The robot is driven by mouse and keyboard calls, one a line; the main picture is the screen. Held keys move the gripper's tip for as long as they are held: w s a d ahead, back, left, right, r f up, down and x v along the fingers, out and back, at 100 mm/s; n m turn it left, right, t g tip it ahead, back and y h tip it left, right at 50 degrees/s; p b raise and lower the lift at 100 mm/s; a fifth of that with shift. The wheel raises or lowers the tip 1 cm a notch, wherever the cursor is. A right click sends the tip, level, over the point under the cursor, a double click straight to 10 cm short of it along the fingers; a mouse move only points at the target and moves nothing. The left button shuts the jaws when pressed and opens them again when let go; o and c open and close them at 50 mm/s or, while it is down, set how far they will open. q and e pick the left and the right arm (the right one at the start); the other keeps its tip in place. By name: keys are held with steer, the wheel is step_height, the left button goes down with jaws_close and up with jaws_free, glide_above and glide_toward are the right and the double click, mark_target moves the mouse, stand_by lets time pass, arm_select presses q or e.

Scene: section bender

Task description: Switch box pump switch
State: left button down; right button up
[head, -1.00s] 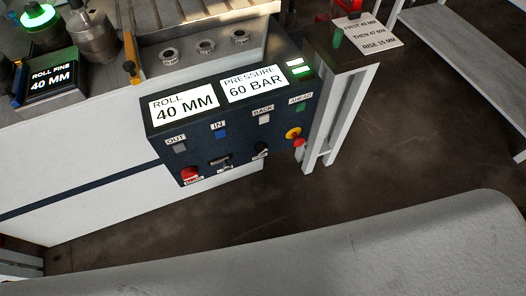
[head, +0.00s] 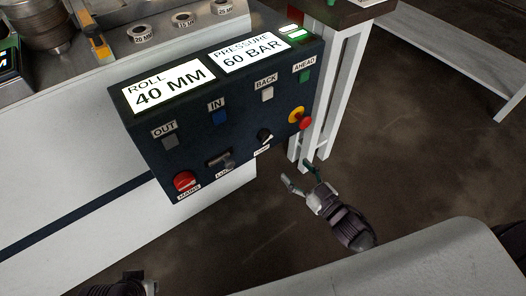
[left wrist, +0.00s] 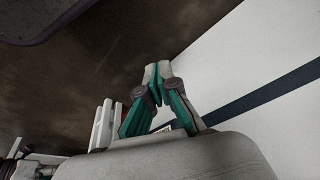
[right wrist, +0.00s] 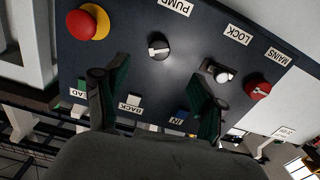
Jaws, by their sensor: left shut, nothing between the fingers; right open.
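The switch box (head: 215,150) is a dark box with two lit displays, "ROLL 40 MM" and "PRESSURE 60 BAR". Its pump switch (head: 264,136) is a small black rotary knob with a pale mark, on the lower row. My right gripper (head: 297,172) is open and empty, below and right of the knob, apart from the box. In its wrist view, the knob lies ahead between the spread fingers. My left gripper (left wrist: 157,85) is shut and empty, low beside the white machine side.
The red mains knob (head: 184,182), the lock switch (head: 221,162) and a red-and-yellow emergency stop (head: 300,119) flank the pump switch. Coloured buttons sit above. A white-legged stand (head: 338,85) is close behind the box's right end. Open floor lies right of the box.

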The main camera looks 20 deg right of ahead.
glide_toward(267, 140)
steer(key=w, duration=0.2)
steer(key=b+x, duration=0.2)
steer(key=x, duration=0.6)
steer(key=shift+s+a+f, duration=0.1)
steer(key=shift+a, duration=0.1)
arm_select(q)
steer(key=shift+s+r, duration=0.3)
steer(key=shift+s, duration=0.05)
arm_select(e)
steer(key=c, duration=1.1)
steer(key=shift+c, duration=0.2)
